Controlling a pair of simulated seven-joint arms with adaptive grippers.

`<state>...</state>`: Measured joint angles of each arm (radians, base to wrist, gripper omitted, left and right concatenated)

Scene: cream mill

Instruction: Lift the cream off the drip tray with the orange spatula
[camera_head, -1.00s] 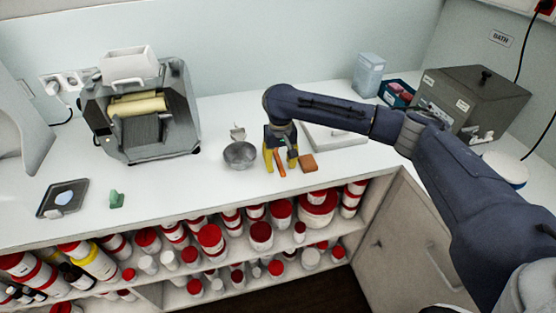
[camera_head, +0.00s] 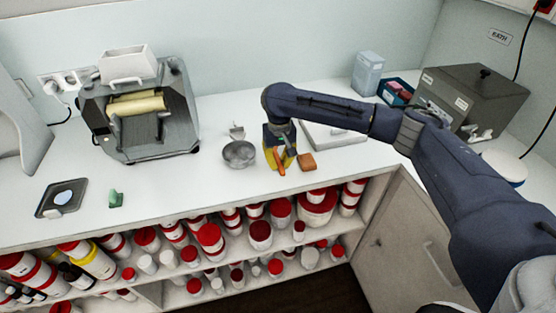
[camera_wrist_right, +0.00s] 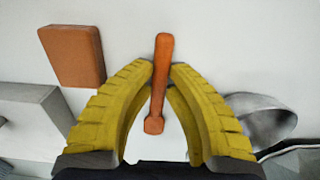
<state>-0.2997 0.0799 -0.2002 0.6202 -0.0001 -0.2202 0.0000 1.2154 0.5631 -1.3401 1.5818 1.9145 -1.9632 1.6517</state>
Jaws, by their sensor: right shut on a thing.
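My right gripper (camera_head: 281,162) is over the bench in the head view, its yellow fingers shut on the orange spatula (camera_head: 278,160). In the right wrist view the spatula (camera_wrist_right: 160,80) stands between the two fingertips (camera_wrist_right: 161,72), its handle end toward me. A dark drip tray (camera_head: 62,199) lies at the left of the bench, far from the gripper. A pale patch of cream (camera_head: 64,197) seems to lie on it, with a small whitish piece at its near edge. My left gripper is not in view.
A brown-orange block (camera_head: 307,161) lies just right of the gripper; a metal bowl (camera_head: 239,154) stands just left. The roller mill (camera_head: 145,110) stands at the back left. A green piece (camera_head: 116,199) sits right of the tray. The bench front between tray and bowl is mostly clear.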

